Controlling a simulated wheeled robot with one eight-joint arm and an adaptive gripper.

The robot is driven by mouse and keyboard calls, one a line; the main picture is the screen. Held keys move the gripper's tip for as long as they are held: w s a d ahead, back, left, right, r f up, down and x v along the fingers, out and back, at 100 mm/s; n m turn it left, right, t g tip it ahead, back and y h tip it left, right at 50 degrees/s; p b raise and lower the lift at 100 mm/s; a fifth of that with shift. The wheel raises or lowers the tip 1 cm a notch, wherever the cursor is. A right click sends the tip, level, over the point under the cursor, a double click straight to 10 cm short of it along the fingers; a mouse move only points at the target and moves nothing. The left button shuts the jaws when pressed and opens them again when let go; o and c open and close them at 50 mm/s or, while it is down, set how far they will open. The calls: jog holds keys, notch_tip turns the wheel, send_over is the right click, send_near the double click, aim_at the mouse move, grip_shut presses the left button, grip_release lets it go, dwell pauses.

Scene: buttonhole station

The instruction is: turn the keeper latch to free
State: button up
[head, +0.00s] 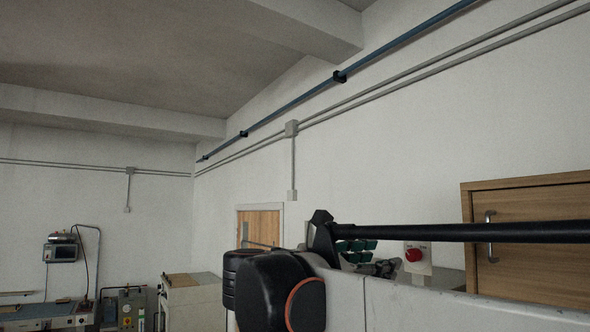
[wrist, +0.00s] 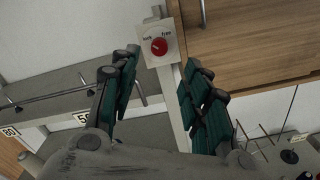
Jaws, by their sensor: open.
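The keeper latch is a round red knob (wrist: 159,46) on a pale plate marked "lock" at left and "free" at right. In the wrist view it sits at top centre, beyond and between the fingertips. A small pale mark shows on the knob; its exact direction is too small to read surely. The red knob also shows in the head view (head: 413,255). My gripper (wrist: 161,64) is open, its green-padded fingers apart with nothing between them. In the head view my gripper (head: 356,246) is left of the knob, partly hidden by my arm.
A wooden cabinet door (head: 530,207) with a metal handle is right of the knob. A pale post (wrist: 174,112) runs below the plate between my fingers.

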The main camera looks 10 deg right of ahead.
jog(key=p+x, duration=0.2)
jog(key=x, duration=0.8)
jog(key=shift+w+a, duration=0.1)
grip_shut()
